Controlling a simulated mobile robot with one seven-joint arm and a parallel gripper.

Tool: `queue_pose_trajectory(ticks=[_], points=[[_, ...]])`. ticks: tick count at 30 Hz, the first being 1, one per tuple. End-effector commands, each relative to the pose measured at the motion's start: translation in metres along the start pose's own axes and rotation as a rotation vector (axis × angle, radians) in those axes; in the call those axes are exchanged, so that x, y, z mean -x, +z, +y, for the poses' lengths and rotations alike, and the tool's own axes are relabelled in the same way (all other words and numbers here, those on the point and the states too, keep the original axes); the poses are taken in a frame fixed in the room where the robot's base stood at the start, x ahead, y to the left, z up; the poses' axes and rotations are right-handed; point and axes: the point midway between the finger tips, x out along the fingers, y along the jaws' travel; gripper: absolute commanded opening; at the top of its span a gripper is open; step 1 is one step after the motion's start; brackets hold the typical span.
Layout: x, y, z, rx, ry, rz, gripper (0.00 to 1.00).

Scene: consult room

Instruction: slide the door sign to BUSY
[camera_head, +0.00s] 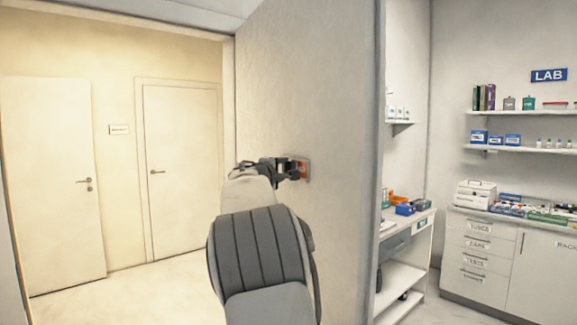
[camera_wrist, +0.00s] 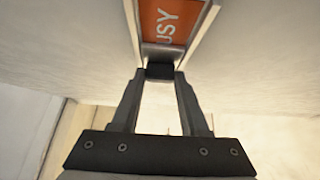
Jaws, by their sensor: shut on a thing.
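The door sign (camera_head: 303,168) is mounted on the pale panel in the middle of the head view. My gripper (camera_wrist: 161,76) is shut on this knob, one finger on each side. In the head view, my gripper (camera_head: 285,168) is at the sign's left end and hides part of it.
The pale panel (camera_head: 310,90) ends at a vertical edge on the right. Beyond it are a white desk (camera_head: 408,225), shelves (camera_head: 525,149) and a drawer cabinet (camera_head: 480,260). At left is a hallway with two closed doors (camera_head: 185,170) and clear floor.

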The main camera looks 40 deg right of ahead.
Motion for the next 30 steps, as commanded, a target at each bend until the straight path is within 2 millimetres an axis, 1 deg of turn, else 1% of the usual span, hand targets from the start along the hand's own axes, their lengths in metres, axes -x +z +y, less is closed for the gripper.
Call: queue_pose_trajectory(ticks=[1,4,8,20,21,25,30], points=[[-0.006,-0.006,0.005,0.003,0.001,0.000,0.00],[-0.015,-0.015,0.004,0.001,0.001,0.000,0.00],[-0.022,-0.022,0.002,0.001,0.002,0.000,0.00],[-0.024,-0.025,0.002,-0.001,0.004,0.003,0.00],[-0.024,-0.025,0.002,-0.001,0.004,0.003,0.51],[-0.024,-0.025,0.002,-0.001,0.003,0.002,0.75],[-0.024,-0.024,0.001,0.000,0.002,0.002,0.75]])
